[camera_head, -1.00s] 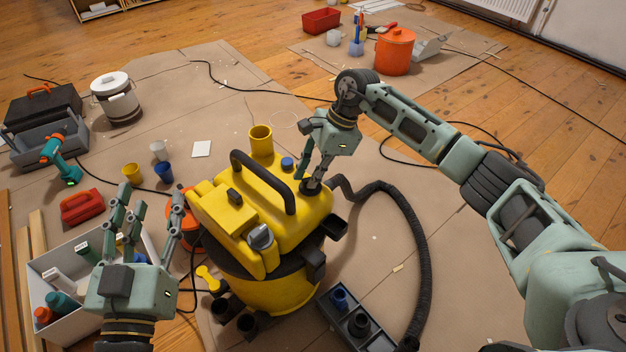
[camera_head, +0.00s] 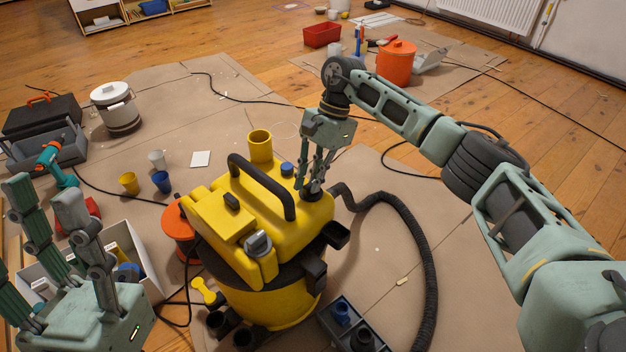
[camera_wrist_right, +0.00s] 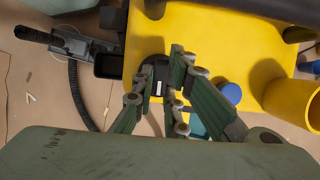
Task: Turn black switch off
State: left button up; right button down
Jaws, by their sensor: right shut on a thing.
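The yellow vacuum (camera_head: 285,225) stands upright in the middle of the head view, its top facing up. A round black switch (camera_wrist_right: 154,72) sits on its top near the edge; in the head view (camera_head: 312,194) it is mostly hidden by my right fingers. My right gripper (camera_head: 311,184) points down onto it, beside the black handle. In the right wrist view my right gripper (camera_wrist_right: 166,84) has its fingers on both sides of the switch and is shut on it. My left gripper (camera_head: 45,195) is at the lower left, empty, with fingers spread.
A blue cap (camera_head: 287,169) and a yellow cup (camera_head: 260,146) are close to my right fingers. A black hose (camera_head: 410,230) curves to the right. A white box (camera_head: 140,262) lies behind my left gripper. Brown cardboard covers the floor.

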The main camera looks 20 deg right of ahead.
dwell(0.4)
jog(key=c, duration=1.8)
grip_release()
jog(key=shift+o, duration=0.2)
jog(key=v, duration=1.2)
